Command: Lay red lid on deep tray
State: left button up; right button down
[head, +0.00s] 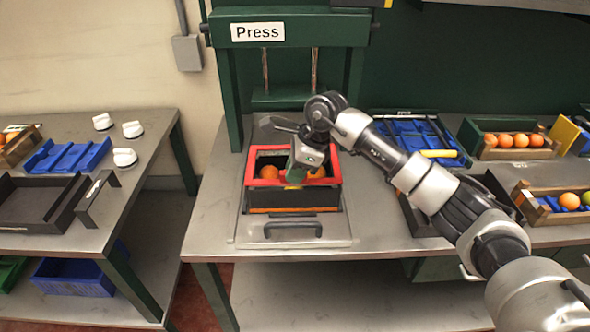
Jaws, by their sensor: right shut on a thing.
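The red lid (262,183) shows as a red frame at the top of the deep tray (336,198), under the press. The tray is dark, with an orange strip low on its front. Oranges (317,172) show through the opening of the red frame. My right gripper (294,178) reaches down into the middle of the frame and is shut on the red lid; its fingertips and the grip point are partly hidden. I cannot tell whether the lid rests fully on the tray's rim. My left gripper is out of view.
The green press (229,95) stands behind, its posts on both sides. A plate with a handle (293,229) lies under the tray. A blue tray (420,140) and crates of oranges (480,140) stand at right. The left table (140,150) holds trays and white knobs. Front bench is clear.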

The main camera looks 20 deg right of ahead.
jog(key=shift+b, duration=0.3)
dwell(0.4)
jog(key=c, duration=1)
grip_release()
jog(key=shift+r+p, duration=2.1)
jog(key=shift+r, duration=2.45)
